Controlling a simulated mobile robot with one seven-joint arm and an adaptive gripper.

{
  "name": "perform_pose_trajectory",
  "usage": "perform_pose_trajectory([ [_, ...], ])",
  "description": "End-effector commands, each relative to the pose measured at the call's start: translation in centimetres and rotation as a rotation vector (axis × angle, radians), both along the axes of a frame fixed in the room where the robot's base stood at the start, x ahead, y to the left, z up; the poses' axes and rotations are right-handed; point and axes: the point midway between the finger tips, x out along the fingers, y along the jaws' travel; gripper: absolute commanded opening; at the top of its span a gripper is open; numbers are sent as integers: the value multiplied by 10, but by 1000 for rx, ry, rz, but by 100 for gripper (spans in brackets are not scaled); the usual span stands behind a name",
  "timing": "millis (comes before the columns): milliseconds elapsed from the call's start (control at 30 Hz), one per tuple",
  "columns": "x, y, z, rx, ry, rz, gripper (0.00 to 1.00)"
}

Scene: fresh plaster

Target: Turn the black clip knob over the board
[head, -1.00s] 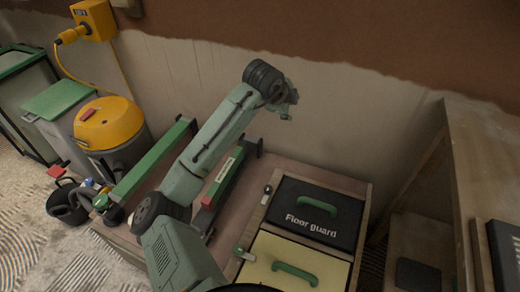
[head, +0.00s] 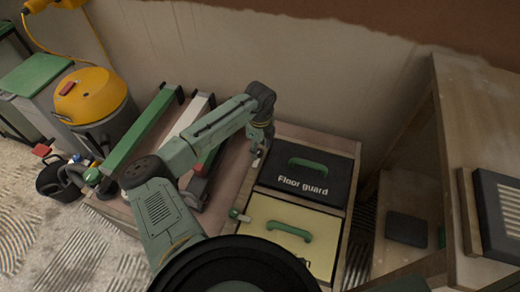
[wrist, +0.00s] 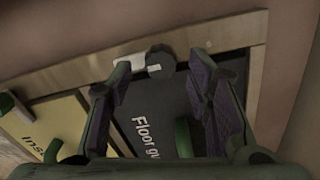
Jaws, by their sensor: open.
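The black clip knob (wrist: 160,62) shows in the wrist view at the wooden frame's edge beside the black board. A pale strip (wrist: 127,68) extends left from it along the frame. The black board (wrist: 170,115), marked "Floor guard", has a green handle and also shows in the head view (head: 335,170). My gripper (wrist: 160,72) is open, and the knob appears between its fingertips in the picture; I see no contact. In the head view my gripper (head: 260,152) points down at the board's left edge and mostly hides the clip.
A yellow board (head: 262,218) with a green handle lies in front of the black one, with a green-knobbed clip (head: 238,215) at its left. A wooden shelf unit (head: 450,130) stands at right, the wall behind.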

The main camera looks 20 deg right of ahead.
Motion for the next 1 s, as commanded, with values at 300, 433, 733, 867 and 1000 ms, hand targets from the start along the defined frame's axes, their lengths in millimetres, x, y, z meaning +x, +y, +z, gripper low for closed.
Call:
perform_pose_trajectory([
  [300,0,0,-17,0,0,0,46],
  [433,0,0,-17,0,0,0,46],
  [733,0,0,-17,-1,-1,0,28],
  [867,0,0,-17,-1,-1,0,20],
  [1000,0,0,-17,0,0,0,10],
])
